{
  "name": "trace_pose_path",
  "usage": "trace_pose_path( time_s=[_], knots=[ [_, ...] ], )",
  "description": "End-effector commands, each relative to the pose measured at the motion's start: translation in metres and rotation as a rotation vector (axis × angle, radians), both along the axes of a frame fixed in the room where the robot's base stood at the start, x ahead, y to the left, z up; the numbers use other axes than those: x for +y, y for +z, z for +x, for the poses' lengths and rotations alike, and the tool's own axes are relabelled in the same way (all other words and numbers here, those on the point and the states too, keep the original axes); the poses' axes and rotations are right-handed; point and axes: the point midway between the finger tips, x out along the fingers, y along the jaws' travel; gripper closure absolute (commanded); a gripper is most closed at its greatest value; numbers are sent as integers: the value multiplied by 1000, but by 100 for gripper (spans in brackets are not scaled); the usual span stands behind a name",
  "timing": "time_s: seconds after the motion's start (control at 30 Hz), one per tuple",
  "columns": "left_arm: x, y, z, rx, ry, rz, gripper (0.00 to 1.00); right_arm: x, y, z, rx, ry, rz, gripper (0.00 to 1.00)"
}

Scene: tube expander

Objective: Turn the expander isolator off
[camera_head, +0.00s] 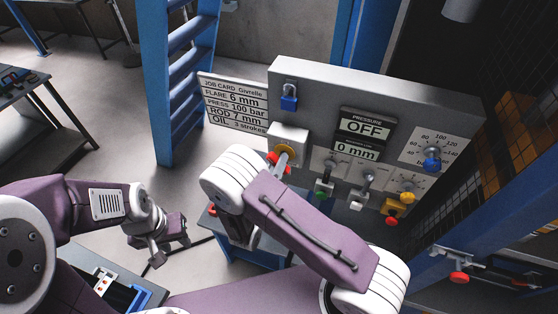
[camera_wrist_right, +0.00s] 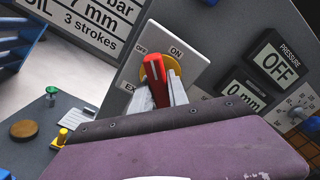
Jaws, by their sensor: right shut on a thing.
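The expander isolator is a white plate (camera_head: 290,135) with a yellow disc and a red handle, on the left of the grey panel. In the right wrist view the red handle (camera_wrist_right: 151,72) stands over the yellow disc, pointing roughly between the OFF and ON labels. My right gripper (camera_wrist_right: 160,92) is shut on the handle, one pale finger on each side. In the head view my right arm hides most of this gripper. My left gripper (camera_head: 168,245) hangs low at the left, away from the panel; its finger gap is unclear.
The panel's pressure display (camera_head: 366,128) reads OFF, with 0 mm below it. A blue padlock (camera_head: 289,98) hangs on the panel. A job card (camera_head: 234,103) stands to its left. Several knobs and levers line the panel's lower right. A blue ladder (camera_head: 182,80) stands behind.

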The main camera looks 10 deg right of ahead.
Motion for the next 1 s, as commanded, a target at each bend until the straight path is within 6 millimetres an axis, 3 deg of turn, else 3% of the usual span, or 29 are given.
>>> trace_pose_path(
  time_s=[0.6, 1.0],
  knots=[
    [0, 19, 0, 0, 0, 0, 64, 0, -1, 0, 311, 1, -456, 100],
    [0, 24, 0, 0, 0, 0, 64, 1, -2, 0, 421, 1, -620, 100]
  ],
)
